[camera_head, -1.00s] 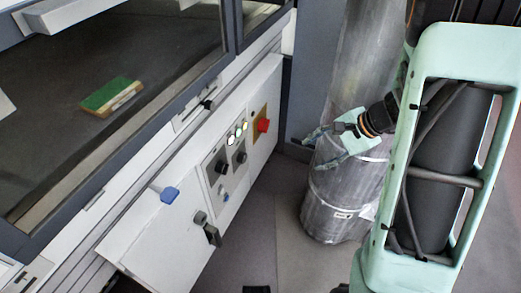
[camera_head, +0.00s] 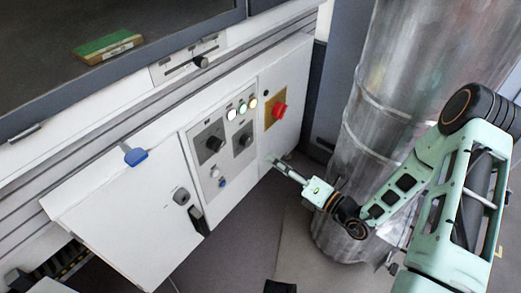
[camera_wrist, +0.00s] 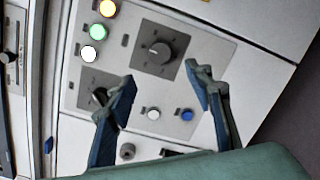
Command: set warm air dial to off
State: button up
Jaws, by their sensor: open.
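Two black dials sit on the grey control panel (camera_head: 222,160): a left dial (camera_head: 214,143) and a right dial (camera_head: 243,140). Their labels are too small to read, so I cannot tell which is warm air. In the wrist view the right dial (camera_wrist: 160,53) is in plain sight, its pointer mark unclear; the left dial (camera_wrist: 99,96) is partly hidden behind a finger. My gripper (camera_head: 277,163) is open and empty, below and right of the dials in the head view. In the wrist view its fingertips (camera_wrist: 160,75) frame the area near the right dial; contact is not apparent.
White, green and amber lamps (camera_head: 243,108) are above the dials, small buttons (camera_head: 222,183) below. A red stop button (camera_head: 280,111) protrudes at the right. A blue handle (camera_head: 135,156) and black latch (camera_head: 198,220) protrude at left. A large metal duct (camera_head: 385,110) stands beside my arm.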

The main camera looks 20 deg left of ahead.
aim_at(249, 143)
jog(key=b+x, duration=0.3)
jog(key=x, duration=0.8)
jog(key=shift+c, duration=0.3)
jog(key=c, duration=1.1)
